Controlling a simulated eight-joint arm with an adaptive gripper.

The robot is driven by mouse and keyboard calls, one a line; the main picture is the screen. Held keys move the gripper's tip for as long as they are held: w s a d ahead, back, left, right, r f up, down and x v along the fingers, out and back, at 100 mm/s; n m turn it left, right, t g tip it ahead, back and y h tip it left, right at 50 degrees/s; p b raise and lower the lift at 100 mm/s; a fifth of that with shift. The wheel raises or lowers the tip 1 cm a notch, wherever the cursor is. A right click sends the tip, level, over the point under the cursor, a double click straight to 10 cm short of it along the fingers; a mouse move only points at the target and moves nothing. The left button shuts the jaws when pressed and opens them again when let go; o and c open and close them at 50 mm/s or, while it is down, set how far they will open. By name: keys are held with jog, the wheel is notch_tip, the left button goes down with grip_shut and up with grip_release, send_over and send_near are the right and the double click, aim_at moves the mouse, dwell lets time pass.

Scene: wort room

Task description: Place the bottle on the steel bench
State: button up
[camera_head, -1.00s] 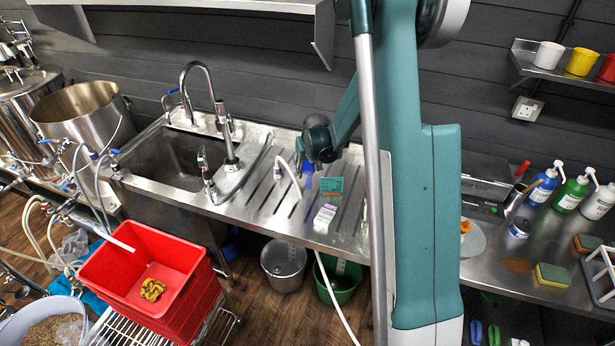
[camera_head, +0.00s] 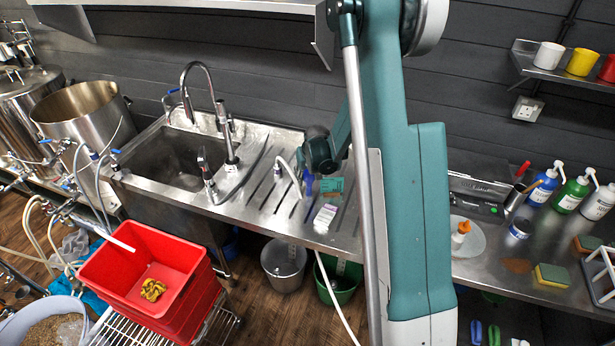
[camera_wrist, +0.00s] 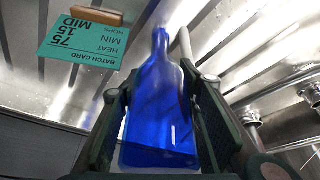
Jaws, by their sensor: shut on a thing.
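A blue bottle (camera_wrist: 160,118) is between the two fingers of my gripper (camera_wrist: 160,95) in the wrist view. The fingers are shut on its sides, and its neck points away from the wrist camera. In the head view the bottle (camera_head: 308,184) is a small blue patch below my dark wrist, and my gripper (camera_head: 311,174) is over the ribbed steel drainboard. I cannot tell whether the bottle touches the surface. A steel bench (camera_head: 480,270) runs along the right, partly hidden by my arm.
A green batch card (camera_wrist: 88,42) with a wooden holder stands beside the bottle. A small white box (camera_head: 325,217) is in front. The sink (camera_head: 180,160) and a white hose end are to the left. The right bench holds spray bottles (camera_head: 571,194), a can and a sponge (camera_head: 552,275).

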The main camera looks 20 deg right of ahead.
jog(key=shift+f, duration=0.2)
jog(key=o, duration=1)
jog(key=shift+r, duration=0.3)
jog(key=shift+v, duration=5.9)
jog(key=shift+s, duration=0.1)
jog(key=shift+r, duration=0.1)
